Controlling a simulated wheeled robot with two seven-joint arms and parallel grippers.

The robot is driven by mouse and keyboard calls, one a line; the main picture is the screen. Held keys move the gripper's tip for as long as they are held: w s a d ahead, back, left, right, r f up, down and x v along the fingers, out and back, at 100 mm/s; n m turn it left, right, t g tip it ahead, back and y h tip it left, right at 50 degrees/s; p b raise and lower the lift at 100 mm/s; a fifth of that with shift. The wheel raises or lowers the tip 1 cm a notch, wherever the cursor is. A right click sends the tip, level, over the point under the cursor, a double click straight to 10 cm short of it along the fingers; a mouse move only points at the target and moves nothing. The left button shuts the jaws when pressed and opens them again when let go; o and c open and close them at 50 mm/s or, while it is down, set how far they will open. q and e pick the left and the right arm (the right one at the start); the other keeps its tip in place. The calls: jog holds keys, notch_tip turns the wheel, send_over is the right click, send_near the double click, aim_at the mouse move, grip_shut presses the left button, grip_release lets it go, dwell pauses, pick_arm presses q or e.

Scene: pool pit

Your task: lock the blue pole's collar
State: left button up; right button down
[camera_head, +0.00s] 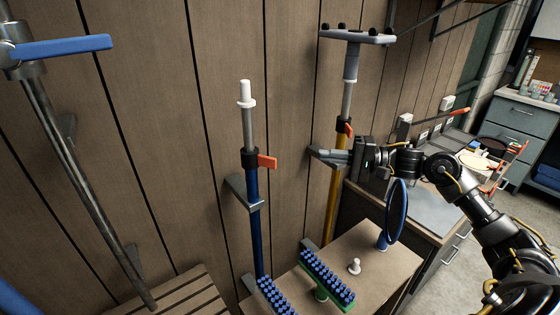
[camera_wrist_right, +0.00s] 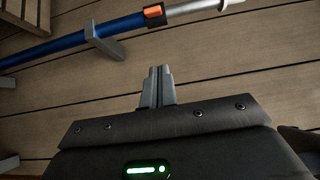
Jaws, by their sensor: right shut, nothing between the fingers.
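The blue pole (camera_head: 255,225) stands upright against the plank wall, with a pale upper tube and a white tip. Its black collar (camera_head: 250,158) has an orange lever (camera_head: 268,161) sticking out to the right in the head view. In the right wrist view, the pole (camera_wrist_right: 60,45) lies across the upper left, with the lever (camera_wrist_right: 153,13) on the collar near the top edge. My right gripper (camera_head: 314,154) is shut and empty, right of the lever and apart from it, in front of the yellow pole (camera_head: 334,195). My left gripper is out of view.
The yellow pole has its own orange lever (camera_head: 348,129) and a grey head on top. A grey bracket (camera_head: 243,193) holds the blue pole. Brushes (camera_head: 326,278) and a blue hoop (camera_head: 396,212) stand on a low cabinet. A blue-handled steel pole (camera_head: 60,47) is at left.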

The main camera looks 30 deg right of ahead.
jog(key=p, duration=0.5)
send_near(258, 159)
jog(key=w+a, duration=0.2)
jog(key=w, duration=0.2)
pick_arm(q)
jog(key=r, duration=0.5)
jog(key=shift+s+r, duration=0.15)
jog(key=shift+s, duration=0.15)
pick_arm(e)
jog(key=shift+s+a+f, duration=0.1)
jog(key=shift+s+f, duration=0.05)
jog(key=shift+f, duration=0.15)
pick_arm(q)
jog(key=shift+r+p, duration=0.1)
jog(key=shift+p, duration=0.2)
